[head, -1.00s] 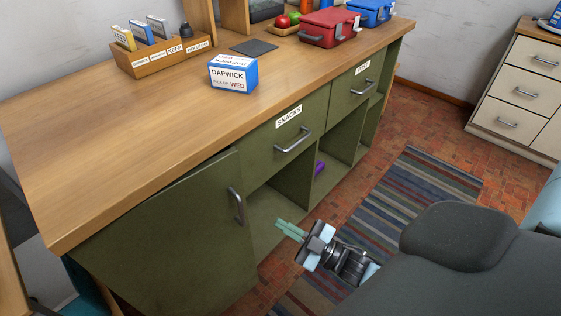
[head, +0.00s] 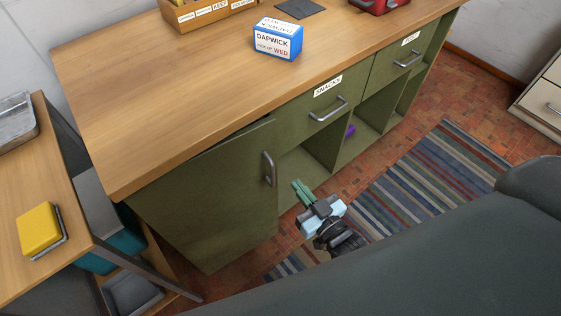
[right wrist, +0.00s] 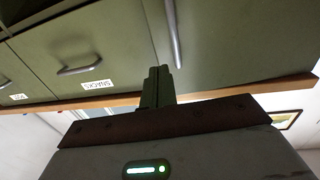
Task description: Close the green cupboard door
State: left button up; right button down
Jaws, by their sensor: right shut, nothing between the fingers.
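The green cupboard door (head: 205,195) is at the left end of the green cabinet under the wooden counter. It stands slightly ajar, with a dark gap along its top edge. Its grey upright handle (head: 269,168) is near its right edge. My right gripper (head: 298,186) is shut and empty, just right of the handle, in front of the open cubby. In the right wrist view the shut fingers (right wrist: 155,72) point toward the door (right wrist: 240,45) near its handle (right wrist: 174,38); I cannot tell whether they touch. My left gripper is not in view.
The SNACKS drawer (head: 312,115) and open cubbies are right of the door. A blue-and-white box (head: 277,42) stands on the counter (head: 180,105). A side table with a yellow sponge (head: 39,229) is at the left. A striped rug (head: 415,190) lies on the brick floor.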

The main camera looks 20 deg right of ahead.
aim_at(274, 155)
jog(key=x, duration=0.9)
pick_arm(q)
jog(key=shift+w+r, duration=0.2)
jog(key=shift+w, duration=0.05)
pick_arm(e)
jog(key=shift+w, duration=0.15)
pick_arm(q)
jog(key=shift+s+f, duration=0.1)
pick_arm(e)
jog(key=shift+w, duration=0.15)
